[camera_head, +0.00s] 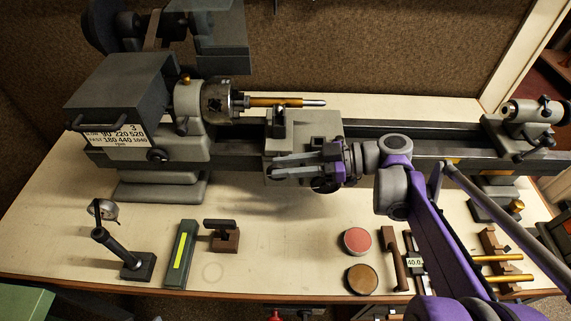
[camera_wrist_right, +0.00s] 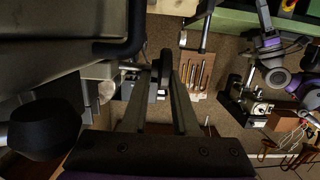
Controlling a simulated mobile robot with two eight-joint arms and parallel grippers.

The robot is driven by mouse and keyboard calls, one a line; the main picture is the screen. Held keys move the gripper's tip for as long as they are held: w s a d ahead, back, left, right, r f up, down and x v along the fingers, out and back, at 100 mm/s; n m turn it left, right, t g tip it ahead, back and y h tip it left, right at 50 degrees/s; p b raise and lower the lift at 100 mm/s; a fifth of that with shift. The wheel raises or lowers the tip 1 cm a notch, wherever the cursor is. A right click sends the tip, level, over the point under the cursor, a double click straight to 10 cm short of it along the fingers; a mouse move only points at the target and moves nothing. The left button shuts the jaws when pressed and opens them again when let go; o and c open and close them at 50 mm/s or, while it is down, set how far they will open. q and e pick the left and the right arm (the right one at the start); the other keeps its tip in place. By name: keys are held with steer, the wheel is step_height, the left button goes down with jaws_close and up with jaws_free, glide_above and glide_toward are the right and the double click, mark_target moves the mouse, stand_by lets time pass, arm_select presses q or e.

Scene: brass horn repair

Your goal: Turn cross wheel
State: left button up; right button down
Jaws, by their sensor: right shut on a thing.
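The lathe carriage (camera_head: 312,128) sits on the bed, right of the chuck (camera_head: 214,101). My right gripper (camera_head: 275,171) reaches in from the right at the front of the carriage, its fingers pointing left in the head view. In the right wrist view, the dark rounded edge of what looks like the cross wheel (camera_wrist_right: 165,64) stands between the fingertips (camera_wrist_right: 164,78). The gripper is shut on it. In the head view the fingers and hand cover most of the wheel. A black round knob (camera_wrist_right: 45,128) is close beside the gripper in the wrist view. My left gripper is not in view.
On the bench lie a dial gauge on a stand (camera_head: 137,262), a green bar with a yellow strip (camera_head: 180,253), a brown block (camera_head: 224,236) and two round tins (camera_head: 357,240). The tailstock (camera_head: 526,125) is at the right. The bench's middle front is fairly clear.

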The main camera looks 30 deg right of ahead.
steer(key=shift+s+a+f, duration=0.15)
steer(key=shift+s+f, duration=0.05)
steer(key=shift+s, duration=0.05)
steer(key=c, duration=0.9)
jaws_free()
steer(key=shift+s+a+r, duration=0.1)
steer(key=shift+s+r, duration=0.05)
steer(key=shift+d+r, duration=0.1)
steer(key=shift+d, duration=0.2)
steer(key=v, duration=1)
steer(key=shift+d, duration=0.2)
